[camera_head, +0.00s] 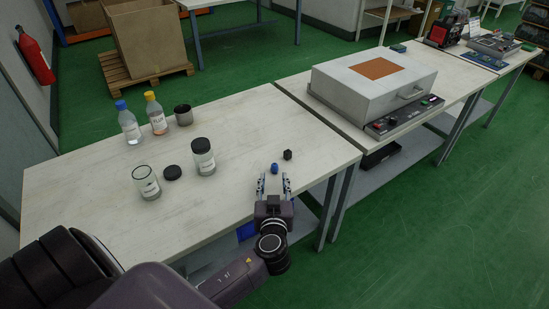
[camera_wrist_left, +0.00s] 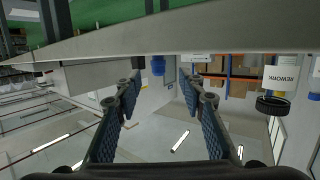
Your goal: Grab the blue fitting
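The small blue fitting (camera_head: 274,168) stands on the near right part of the white table (camera_head: 100,212). My left gripper (camera_head: 273,183) is open, just on the near side of the fitting, with its two fingers pointing at it. In the left wrist view, which is upside down, the blue fitting (camera_wrist_left: 158,66) shows in the gap between the open fingers (camera_wrist_left: 157,88), beyond the tips. It is not held. A small black fitting (camera_head: 287,155) stands just behind and to the right of the blue one. My right gripper is not in view.
A jar with a black lid (camera_head: 202,158), an open jar (camera_head: 146,183), a loose black lid (camera_head: 172,173), two bottles (camera_head: 130,125) and a dark cup (camera_head: 183,115) stand to the left. A grey box device (camera_head: 372,85) stands on the adjoining table. The table around the fittings is clear.

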